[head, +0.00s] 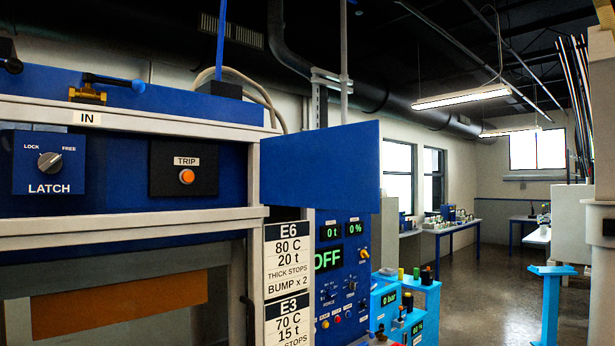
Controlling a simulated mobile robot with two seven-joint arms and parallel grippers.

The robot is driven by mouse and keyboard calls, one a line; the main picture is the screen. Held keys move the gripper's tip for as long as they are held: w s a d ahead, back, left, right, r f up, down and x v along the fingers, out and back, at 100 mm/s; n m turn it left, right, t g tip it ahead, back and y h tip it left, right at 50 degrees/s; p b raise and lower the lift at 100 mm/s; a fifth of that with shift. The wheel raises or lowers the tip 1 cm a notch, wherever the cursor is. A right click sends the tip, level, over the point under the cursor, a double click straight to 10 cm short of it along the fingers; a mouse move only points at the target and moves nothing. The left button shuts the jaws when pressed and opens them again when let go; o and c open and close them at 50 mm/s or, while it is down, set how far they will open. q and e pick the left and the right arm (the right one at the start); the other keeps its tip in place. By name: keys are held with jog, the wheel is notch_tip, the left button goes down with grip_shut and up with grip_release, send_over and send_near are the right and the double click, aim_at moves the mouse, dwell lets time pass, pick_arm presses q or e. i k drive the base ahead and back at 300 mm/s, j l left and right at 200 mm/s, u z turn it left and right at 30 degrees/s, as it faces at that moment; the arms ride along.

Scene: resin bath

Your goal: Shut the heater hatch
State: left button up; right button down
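No label in view names the heater hatch. A flat, plain blue panel (320,162) juts out to the right from the machine's frame, above the control panel; it looks like an open hatch, but I cannot tell for certain. On the machine's front is a latch box (48,188) marked LOCK and FREE; its knob (50,162) appears turned towards FREE. Beside it is an orange TRIP button (187,176). A copper-coloured plate (120,303) shows in the opening below the front rail. Neither of my grippers is in view.
The machine's pale frame (130,222) fills the left. Cards (288,262) reading E6 and E3 hang beside a control panel (342,262) showing 0 t, 0 % and OFF. A light blue stand (405,305) is right of it. Open floor (480,285) lies further right.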

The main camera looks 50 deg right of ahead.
aim_at(334, 168)
jog(key=l, duration=0.8)
jog(key=k+l+u, duration=0.15)
jog(key=l, duration=1.45)
jog(key=k+l+u, duration=0.1)
jog(key=l, duration=0.65)
